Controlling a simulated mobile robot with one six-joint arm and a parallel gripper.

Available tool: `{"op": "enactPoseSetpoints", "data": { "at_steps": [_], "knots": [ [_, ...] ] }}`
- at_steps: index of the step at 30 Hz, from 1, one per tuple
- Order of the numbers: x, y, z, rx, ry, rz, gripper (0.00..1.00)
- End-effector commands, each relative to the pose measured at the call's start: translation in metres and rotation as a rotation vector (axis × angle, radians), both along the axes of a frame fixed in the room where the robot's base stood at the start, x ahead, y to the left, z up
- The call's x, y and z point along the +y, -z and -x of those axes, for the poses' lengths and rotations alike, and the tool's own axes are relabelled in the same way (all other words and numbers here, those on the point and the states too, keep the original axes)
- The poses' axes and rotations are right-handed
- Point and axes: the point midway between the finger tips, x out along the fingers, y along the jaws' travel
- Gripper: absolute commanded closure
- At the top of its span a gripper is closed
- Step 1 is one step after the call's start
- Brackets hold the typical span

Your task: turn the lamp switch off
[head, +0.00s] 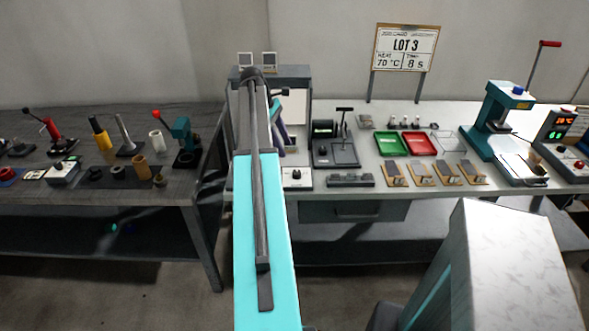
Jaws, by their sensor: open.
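No lamp shows clearly, and I cannot tell for sure which control is its switch. A small pale box with a dark knob (296,176) sits at the front left of the white-topped bench, just right of my arm. A grey upright cabinet (298,92) stands behind it, partly hidden by my arm. I cannot make out whether the knob is on or off. My turquoise arm reaches up the middle of the view toward the cabinet. Its far end is hidden behind my own links, so I cannot make out my gripper.
The white bench (378,183) carries a black press-like device (336,150), a green tray (391,146), a red tray (420,144) and a teal press (492,120). A dark table (180,190) with several tools stands left.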

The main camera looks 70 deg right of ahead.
Motion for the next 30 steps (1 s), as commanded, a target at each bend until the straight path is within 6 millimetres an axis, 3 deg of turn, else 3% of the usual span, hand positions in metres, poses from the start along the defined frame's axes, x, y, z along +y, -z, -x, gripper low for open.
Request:
{"op": "enactPoseSetpoints", "data": {
  "at_steps": [21, 30],
  "knots": [
    [-0.002, 0.081, 0.034, 0.000, 0.000, -0.001, 0.53],
    [-0.004, 0.102, 0.043, 0.000, 0.000, 0.000, 0.53]
  ]
}}
